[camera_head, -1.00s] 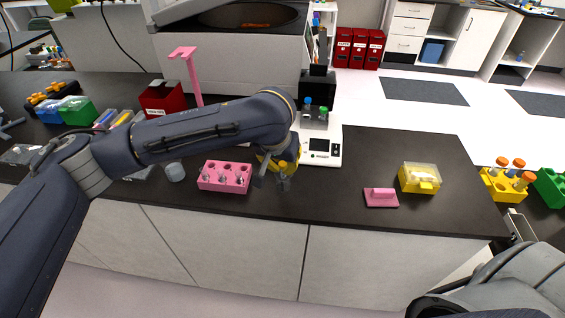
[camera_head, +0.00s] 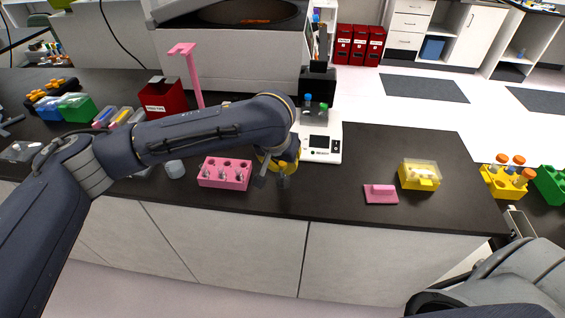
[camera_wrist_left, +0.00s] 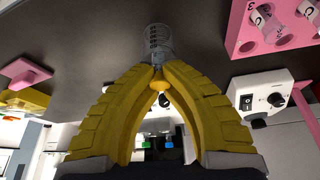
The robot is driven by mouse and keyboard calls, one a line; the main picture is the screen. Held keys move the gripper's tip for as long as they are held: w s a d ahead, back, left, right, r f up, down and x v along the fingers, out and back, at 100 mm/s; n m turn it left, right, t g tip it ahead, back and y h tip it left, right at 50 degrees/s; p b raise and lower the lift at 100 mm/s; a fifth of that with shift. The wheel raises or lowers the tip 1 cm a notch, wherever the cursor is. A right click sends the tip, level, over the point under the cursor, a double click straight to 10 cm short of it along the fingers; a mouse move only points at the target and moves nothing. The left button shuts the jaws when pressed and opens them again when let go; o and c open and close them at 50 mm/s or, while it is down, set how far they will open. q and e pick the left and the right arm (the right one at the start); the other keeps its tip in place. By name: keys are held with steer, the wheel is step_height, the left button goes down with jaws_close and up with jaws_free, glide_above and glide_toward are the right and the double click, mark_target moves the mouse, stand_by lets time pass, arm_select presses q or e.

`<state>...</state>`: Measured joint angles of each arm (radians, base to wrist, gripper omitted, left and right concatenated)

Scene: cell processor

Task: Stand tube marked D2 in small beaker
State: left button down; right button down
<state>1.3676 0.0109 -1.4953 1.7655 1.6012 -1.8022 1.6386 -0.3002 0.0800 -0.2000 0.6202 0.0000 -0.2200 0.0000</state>
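My left gripper (camera_wrist_left: 158,76) has yellow fingers that come together at the tips in the left wrist view. Just beyond the fingertips, in line with the tube, is a clear small beaker (camera_wrist_left: 158,42) with graduation lines. Whether the tube's lower end is inside it is hidden. In the head view the beaker (camera_head: 284,182) is a grey shape under the left gripper (camera_head: 281,168), near the bench's front. My right gripper is out of view.
A pink rack (camera_head: 210,183) with several tubes stands left of the gripper. Another clear beaker (camera_head: 175,169) is farther left. A white device (camera_head: 320,148) stands behind right. A pink block (camera_head: 381,194) and yellow box (camera_head: 418,178) are to the right, with clear bench between.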

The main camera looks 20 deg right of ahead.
arm_select(q)
steer(key=shift+f, duration=0.45)
stand_by(0.3)
steer(key=c, duration=1.5)
jaws_free()
